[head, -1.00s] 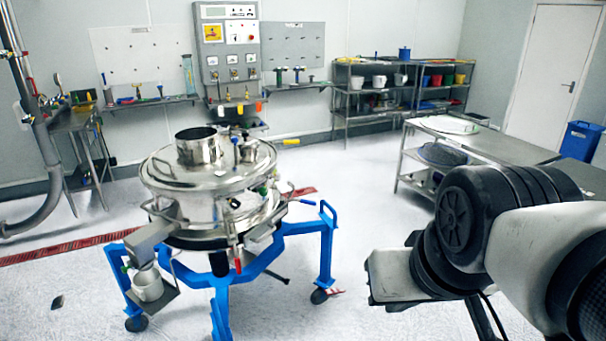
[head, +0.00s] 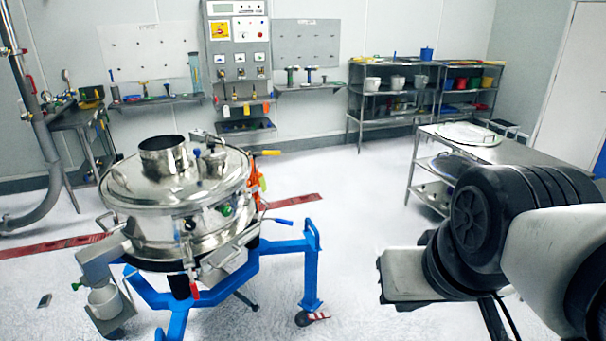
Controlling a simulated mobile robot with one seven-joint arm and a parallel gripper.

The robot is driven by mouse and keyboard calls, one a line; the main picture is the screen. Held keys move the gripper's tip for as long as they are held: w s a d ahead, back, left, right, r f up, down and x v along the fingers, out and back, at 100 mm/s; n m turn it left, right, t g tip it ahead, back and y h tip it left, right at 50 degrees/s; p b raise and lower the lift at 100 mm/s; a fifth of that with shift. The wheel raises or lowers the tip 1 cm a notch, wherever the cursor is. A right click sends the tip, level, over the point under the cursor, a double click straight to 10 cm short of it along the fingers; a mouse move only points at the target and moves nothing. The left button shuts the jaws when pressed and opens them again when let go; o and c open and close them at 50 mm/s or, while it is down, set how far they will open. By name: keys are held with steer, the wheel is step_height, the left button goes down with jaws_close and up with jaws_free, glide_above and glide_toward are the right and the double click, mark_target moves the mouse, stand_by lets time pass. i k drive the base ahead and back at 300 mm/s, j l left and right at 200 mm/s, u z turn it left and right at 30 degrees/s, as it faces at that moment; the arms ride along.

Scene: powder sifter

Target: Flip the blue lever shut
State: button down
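The steel powder sifter (head: 150,195) stands left of centre in the head view, on a blue wheeled frame (head: 275,247). A lever with a blue grip (head: 283,221) sticks out from the sifter's right side, near the top of the frame. A small blue knob (head: 197,153) stands on the lid; I cannot tell for sure which blue part is the task's lever. My arm fills the lower right, well apart from the sifter.
A steel table (head: 480,150) stands at the right, with shelves (head: 400,95) behind. A red floor strip (head: 52,246) runs behind the sifter. A white cup (head: 104,300) hangs at its left outlet. The floor between sifter and table is clear.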

mark_target(278, 221)
steer(key=i+l, duration=0.1)
steer(key=i, duration=0.6)
steer(key=i+u, duration=0.15)
steer(key=i, duration=0.5)
steer(key=i+j, duration=0.15)
steer(key=i, duration=0.25)
